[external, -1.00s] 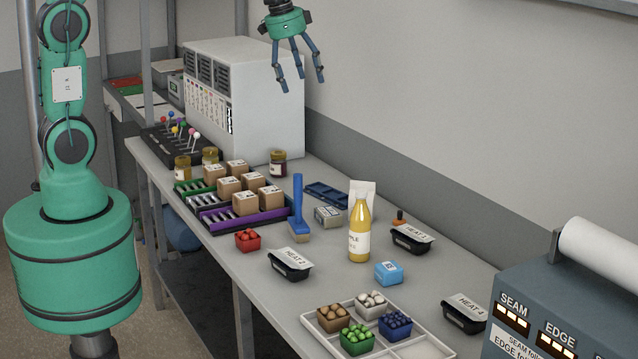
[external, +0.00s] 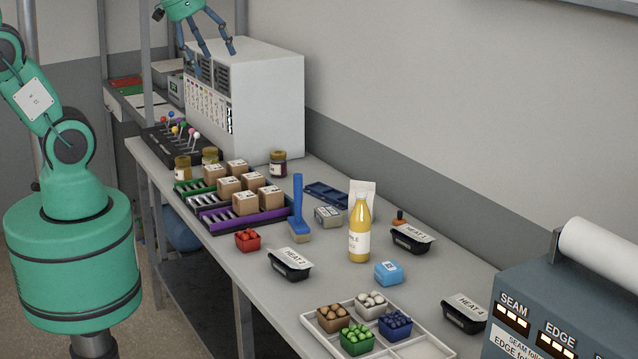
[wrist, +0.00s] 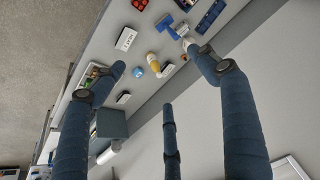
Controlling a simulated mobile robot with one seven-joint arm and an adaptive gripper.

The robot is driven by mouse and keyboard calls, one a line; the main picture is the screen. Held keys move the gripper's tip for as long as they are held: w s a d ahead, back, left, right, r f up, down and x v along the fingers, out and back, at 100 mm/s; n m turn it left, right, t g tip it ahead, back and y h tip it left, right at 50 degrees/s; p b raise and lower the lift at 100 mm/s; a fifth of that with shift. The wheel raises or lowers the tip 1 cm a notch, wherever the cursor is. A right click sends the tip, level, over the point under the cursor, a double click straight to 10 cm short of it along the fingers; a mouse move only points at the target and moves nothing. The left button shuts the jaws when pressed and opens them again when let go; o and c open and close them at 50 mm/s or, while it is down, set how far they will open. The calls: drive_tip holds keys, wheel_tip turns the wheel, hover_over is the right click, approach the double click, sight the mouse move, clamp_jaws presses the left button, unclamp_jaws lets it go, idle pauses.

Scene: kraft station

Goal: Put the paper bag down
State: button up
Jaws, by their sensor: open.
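The paper bag (external: 363,187) is pale and stands upright on the bench, partly hidden behind a yellow bottle (external: 359,240). In the wrist view a small pale shape beside the bottle (wrist: 152,60) may be the bag, but it is too small to be sure. My gripper (external: 214,64) is open and empty, its fingers spread. It is high up at the left, in front of the white cabinet, well apart from the bag. Its spread fingers also show in the wrist view (wrist: 157,72).
The bench (external: 331,284) holds black trays such as HEAT 2 (external: 290,264), a blue box (external: 389,273), a blue-handled tool (external: 298,208) and a white tray of punnets (external: 416,345). A white cabinet (external: 270,110) stands behind cartons (external: 229,187). A sealing machine (external: 575,290) is at right.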

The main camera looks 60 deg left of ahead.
drive_tip(key=s+f+n, duration=0.1)
drive_tip(key=s, duration=0.7)
drive_tip(key=shift+s+f+t, duration=0.15)
drive_tip(key=shift+t, duration=0.15)
wheel_tip(320, 180, down, 12)
drive_tip(key=b, duration=1.2)
drive_tip(key=shift+f, duration=0.1)
idle(0.5)
